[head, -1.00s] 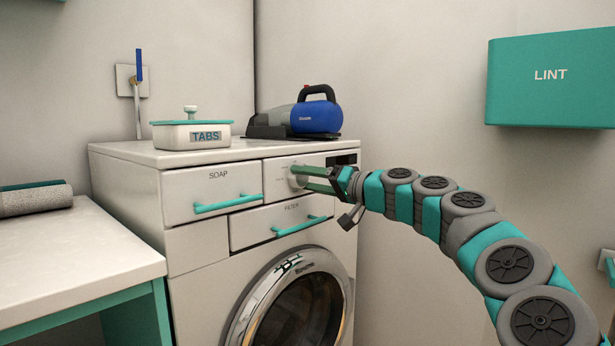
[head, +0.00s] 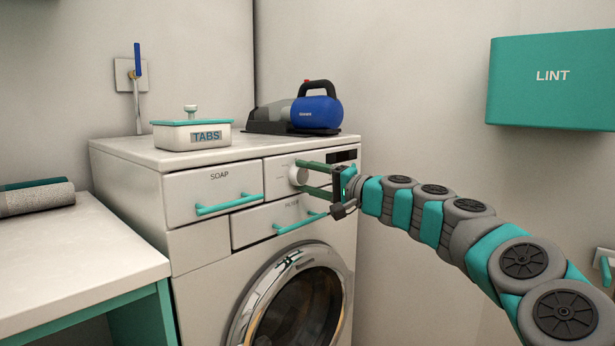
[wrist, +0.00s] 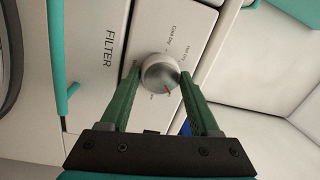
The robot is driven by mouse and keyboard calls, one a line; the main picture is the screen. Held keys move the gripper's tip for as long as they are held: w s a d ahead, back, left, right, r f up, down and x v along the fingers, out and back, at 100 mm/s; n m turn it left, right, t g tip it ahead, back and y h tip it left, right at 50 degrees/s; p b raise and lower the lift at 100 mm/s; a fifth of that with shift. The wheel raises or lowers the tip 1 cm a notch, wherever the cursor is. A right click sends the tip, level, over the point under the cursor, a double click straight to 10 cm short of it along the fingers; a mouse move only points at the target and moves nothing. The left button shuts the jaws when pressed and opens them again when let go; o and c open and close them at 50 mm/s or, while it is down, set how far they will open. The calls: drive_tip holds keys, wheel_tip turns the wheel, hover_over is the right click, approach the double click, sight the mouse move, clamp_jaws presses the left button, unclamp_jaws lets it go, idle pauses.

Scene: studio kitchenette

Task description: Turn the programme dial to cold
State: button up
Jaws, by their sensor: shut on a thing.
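The programme dial (head: 297,177) is a round pale knob on the upper right panel of the white washing machine (head: 205,245). In the wrist view the dial (wrist: 160,70) shows a small red mark on its lower edge, pointing toward the gripper's palm.
The filter drawer (head: 250,230) with its teal handle is just below the dial, and the soap drawer (head: 185,195) is to its left. A tabs box (head: 175,137) and a blue handheld vacuum (head: 315,112) stand on top. A lint box (head: 550,100) hangs at right.

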idle(0.3)
drive_tip(key=o, duration=1.4)
drive_tip(key=shift+c, duration=0.2)
drive_tip(key=shift+d, duration=0.15)
drive_tip(key=b+v, duration=0.1)
drive_tip(key=v, duration=0.6)
drive_tip(key=shift+s+d, duration=0.2)
